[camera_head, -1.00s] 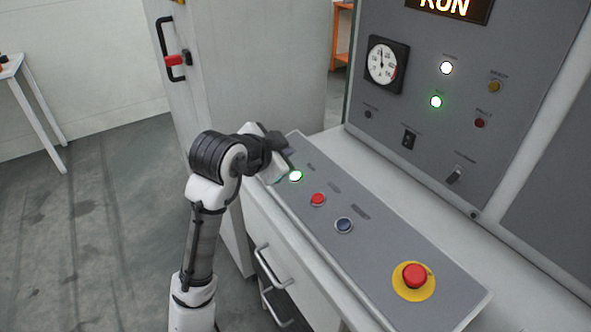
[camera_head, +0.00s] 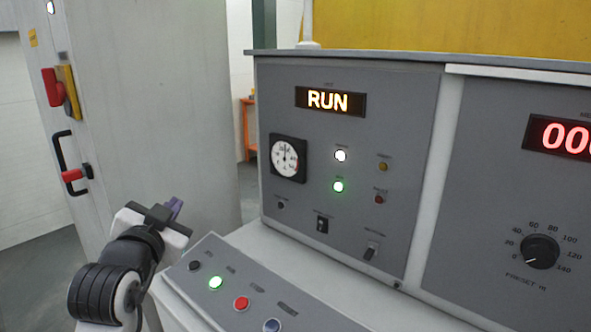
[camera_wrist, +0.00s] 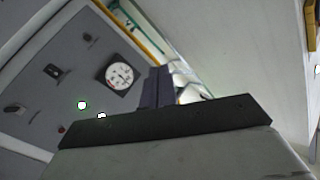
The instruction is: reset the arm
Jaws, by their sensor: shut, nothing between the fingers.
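My gripper (camera_head: 174,208) is in the lower left of the head view, raised above the far left end of the sloped button panel (camera_head: 203,252). Its purple-grey fingers are together with nothing between them, and they touch nothing that I can see. In the wrist view the shut fingers (camera_wrist: 158,87) point up at the middle, with the gauge panel (camera_wrist: 60,60) to their left. The arm is bent, and its lower part is out of the head view.
The button panel has a lit green button (camera_head: 216,282), a red button (camera_head: 241,303) and a blue button (camera_head: 272,325). A RUN display (camera_head: 328,101) is lit above a dial gauge (camera_head: 287,158). A grey cabinet (camera_head: 140,120) with a black handle (camera_head: 68,165) stands left.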

